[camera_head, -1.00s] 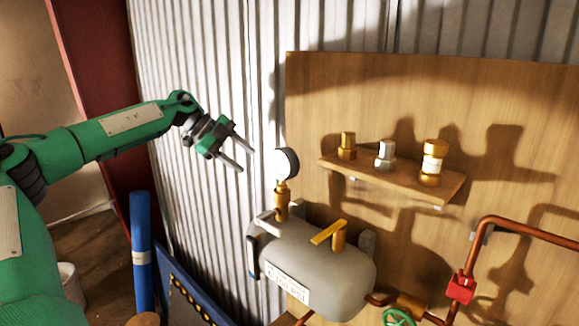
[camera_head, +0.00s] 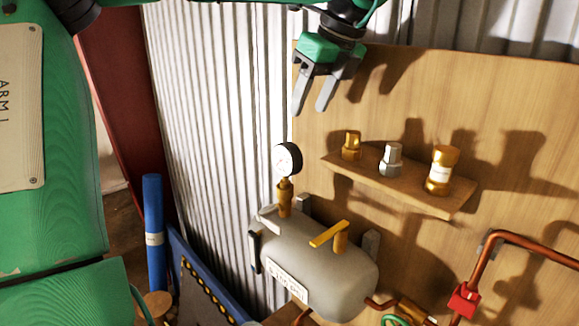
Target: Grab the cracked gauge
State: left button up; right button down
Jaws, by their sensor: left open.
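The gauge (camera_head: 288,160) has a round white dial with a dark rim. It stands upright on a brass stem (camera_head: 284,197) on top of a grey tank (camera_head: 320,270). A crack in the dial is too small to make out. My left gripper (camera_head: 310,108) is open and empty, its two fingers pointing down. It is above the gauge and a little to its right, in front of the wooden board, and apart from the gauge. My right gripper is not in view.
A wooden shelf (camera_head: 400,186) right of the gauge holds a brass fitting (camera_head: 351,146), a silver fitting (camera_head: 390,159) and a labelled brass piece (camera_head: 440,171). A yellow lever (camera_head: 329,234) tops the tank. Copper pipe (camera_head: 530,246) with a red valve (camera_head: 463,299) is lower right.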

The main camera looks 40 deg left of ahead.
aim_at(291, 146)
pick_arm(q)
jog(key=p+x, duration=0.3)
jog(key=x, duration=0.5)
jog(key=shift+a+f, duration=0.15)
jog(key=shift+a, duration=0.1)
jog(key=p+x, duration=0.4)
jog(key=shift+a+f, duration=0.3)
jog(key=shift+f, duration=0.25)
grip_shut()
